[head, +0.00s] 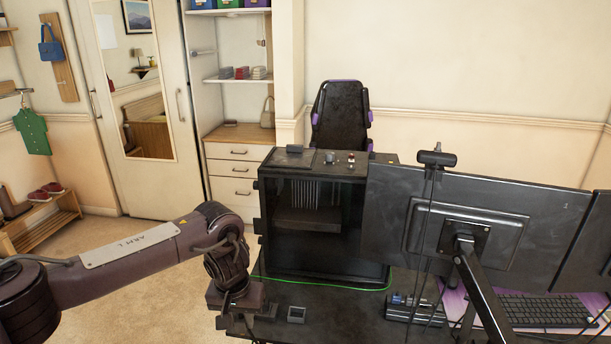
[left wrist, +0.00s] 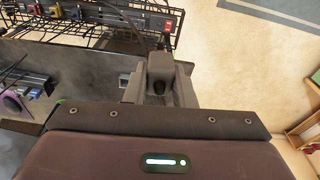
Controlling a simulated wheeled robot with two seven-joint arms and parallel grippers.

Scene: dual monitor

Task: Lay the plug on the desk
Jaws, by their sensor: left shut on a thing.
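The plug (left wrist: 160,68) is a dark grey block between the two fingers of my left gripper (left wrist: 160,92) in the left wrist view. The gripper is shut on it, and a dark cable seems to run from its far end. In the head view my left gripper (head: 238,318) is at the near left edge of the black desk (head: 340,322), beside the PC case. The plug cannot be made out in that view. Whether the plug touches the desk (left wrist: 75,66) I cannot tell. My right gripper is in neither view.
A PC case (head: 320,225) stands behind the gripper. A small grey square (head: 296,314) lies on the desk just right of it. Monitors (head: 470,222) and hanging cables fill the right. A wire tray (left wrist: 100,22) holds a power strip with coloured plugs.

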